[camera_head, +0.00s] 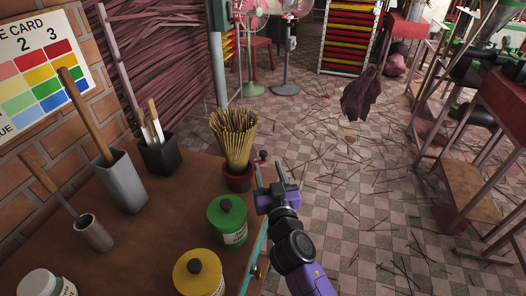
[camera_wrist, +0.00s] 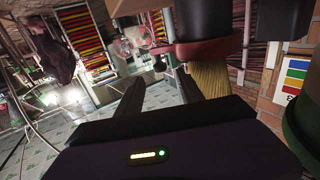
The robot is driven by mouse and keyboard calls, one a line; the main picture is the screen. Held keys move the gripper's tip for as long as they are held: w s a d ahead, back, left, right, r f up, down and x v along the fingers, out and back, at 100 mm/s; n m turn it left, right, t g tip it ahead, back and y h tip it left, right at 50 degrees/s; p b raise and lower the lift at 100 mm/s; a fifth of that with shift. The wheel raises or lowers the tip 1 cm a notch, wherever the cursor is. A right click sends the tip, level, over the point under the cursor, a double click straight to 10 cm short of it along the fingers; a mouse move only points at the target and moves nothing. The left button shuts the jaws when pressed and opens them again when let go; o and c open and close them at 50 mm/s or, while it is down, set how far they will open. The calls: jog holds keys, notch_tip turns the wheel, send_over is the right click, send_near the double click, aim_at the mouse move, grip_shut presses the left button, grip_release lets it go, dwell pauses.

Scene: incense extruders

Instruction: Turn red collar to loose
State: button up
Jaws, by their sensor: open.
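A reddish collar (camera_head: 238,182) rings the dark pot that holds a bundle of incense sticks (camera_head: 234,135), at the table's right edge. In the wrist view, where the scene appears upside down, the red collar (camera_wrist: 208,48) sits against the pot's dark body (camera_wrist: 203,16), with the sticks (camera_wrist: 212,82) below it. My gripper (camera_head: 270,174) is just right of the pot in the head view, over the table edge. Its two dark fingers are apart in the wrist view (camera_wrist: 168,82), with nothing seen between them. Contact with the collar cannot be told.
A green jar (camera_head: 227,222) and yellow jar (camera_head: 198,275) are close to my arm. Tool holders (camera_head: 121,184) stand left on the table (camera_head: 150,235).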

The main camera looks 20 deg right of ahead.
aim_at(264, 156)
jog(key=w, duration=0.5)
jog(key=w+d, duration=0.1)
jog(key=w, duration=0.1)
jog(key=shift+w, duration=0.25)
grip_shut()
dwell(1.2)
